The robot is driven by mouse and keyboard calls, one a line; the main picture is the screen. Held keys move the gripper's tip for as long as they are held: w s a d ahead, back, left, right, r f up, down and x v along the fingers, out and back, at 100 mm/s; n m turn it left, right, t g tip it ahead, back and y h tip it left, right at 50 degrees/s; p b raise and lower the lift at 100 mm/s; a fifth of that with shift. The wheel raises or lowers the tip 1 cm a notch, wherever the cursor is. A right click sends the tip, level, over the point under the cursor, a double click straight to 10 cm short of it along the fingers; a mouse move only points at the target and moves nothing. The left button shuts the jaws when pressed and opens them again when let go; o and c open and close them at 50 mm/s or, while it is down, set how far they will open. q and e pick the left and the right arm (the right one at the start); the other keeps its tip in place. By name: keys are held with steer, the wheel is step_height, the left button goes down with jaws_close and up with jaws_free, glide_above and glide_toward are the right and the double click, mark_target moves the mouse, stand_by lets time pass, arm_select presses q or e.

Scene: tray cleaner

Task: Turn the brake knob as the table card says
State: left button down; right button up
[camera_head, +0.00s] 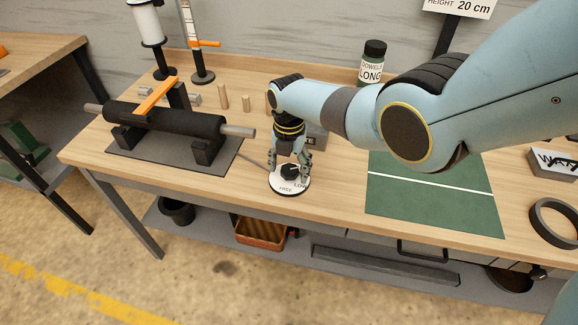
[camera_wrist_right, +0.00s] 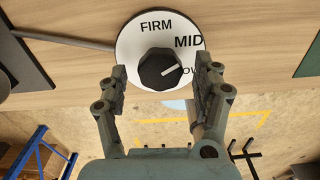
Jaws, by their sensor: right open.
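The brake knob (camera_head: 290,172) is black and faceted, on a round white dial (camera_head: 288,188) at the front edge of the table. The wrist view shows the knob (camera_wrist_right: 160,70) with a white pointer line to the right, toward LOW, below MID. The dial (camera_wrist_right: 128,42) there reads FIRM, MID and a partly hidden LOW; FREE shows in the head view. My right gripper (camera_head: 291,158) is open over the dial, its fingers on either side of the knob, apart from it in the wrist view. The card (camera_head: 458,7) at the top right reads HEIGHT 20 cm; its top is cut off. My left gripper is out of view.
A black roller (camera_head: 165,119) with an orange bar stands left of the dial. A grey block (camera_head: 316,140) is half hidden behind my right arm. A green mat (camera_head: 430,195) lies right. A DOWELS LONG bottle (camera_head: 373,65) and several wooden pegs (camera_head: 223,97) stand behind.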

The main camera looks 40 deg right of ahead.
mark_target(289, 170)
steer(key=shift+r, duration=0.15)
step_height(289, 170, up, 12)
stand_by(0.5)
stand_by(0.3)
